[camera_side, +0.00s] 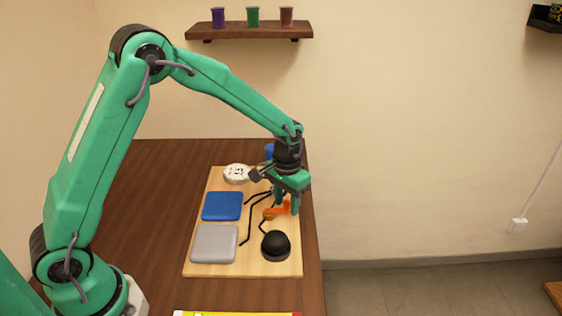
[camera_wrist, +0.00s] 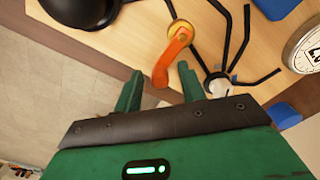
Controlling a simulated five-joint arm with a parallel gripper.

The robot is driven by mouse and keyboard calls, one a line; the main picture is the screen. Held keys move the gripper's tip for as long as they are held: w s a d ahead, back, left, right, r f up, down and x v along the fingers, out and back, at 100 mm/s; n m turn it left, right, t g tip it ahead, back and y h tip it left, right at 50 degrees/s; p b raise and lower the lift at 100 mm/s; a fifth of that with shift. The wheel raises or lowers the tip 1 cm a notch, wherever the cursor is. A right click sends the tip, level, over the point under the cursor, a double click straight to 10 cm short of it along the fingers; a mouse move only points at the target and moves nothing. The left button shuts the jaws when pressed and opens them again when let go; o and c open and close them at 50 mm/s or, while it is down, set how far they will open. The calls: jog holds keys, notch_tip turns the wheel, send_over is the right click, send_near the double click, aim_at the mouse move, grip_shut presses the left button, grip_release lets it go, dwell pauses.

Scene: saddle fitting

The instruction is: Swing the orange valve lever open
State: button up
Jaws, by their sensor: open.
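The orange valve lever (camera_side: 277,210) is on the wooden board (camera_side: 257,270), under my gripper in the side view. In the wrist view the lever (camera_wrist: 173,62) runs from a round brass-coloured pivot (camera_wrist: 180,30) down to a bent end. My gripper (camera_wrist: 158,92) is open. Its two green fingers stand apart, one on either side of the lever's free end, with nothing clamped between them. In the side view my gripper (camera_side: 286,200) points down over the right part of the board. Whether a finger touches the lever cannot be told.
A black dome (camera_side: 275,244) stands in front of the lever. A blue pad (camera_side: 222,206), a grey pad (camera_side: 214,243) and a white round gauge (camera_side: 236,173) lie to the left. Thin black rods cross the board. The table's right edge is close by.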

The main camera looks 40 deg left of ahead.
aim_at(277, 212)
grip_shut()
jog(key=shift+s+d+m, duration=0.1)
jog(key=shift+m, duration=0.2)
jog(key=shift+s+d+m, duration=0.25)
jog(key=shift+s+m, duration=0.05)
jog(key=shift+m, duration=0.7)
jog(key=m, duration=0.1)
jog(key=s+m, duration=0.1)
jog(key=m, duration=0.1)
jog(key=shift+s+d, duration=0.15)
jog(key=shift+d, duration=0.15)
jog(key=m, duration=0.1)
jog(key=s+m, duration=0.1)
jog(key=m, duration=0.1)
jog(key=shift+s+m, duration=0.35)
jog(key=shift+m, duration=0.55)
jog(key=shift+s+m, duration=0.35)
jog(key=shift+m, duration=0.55)
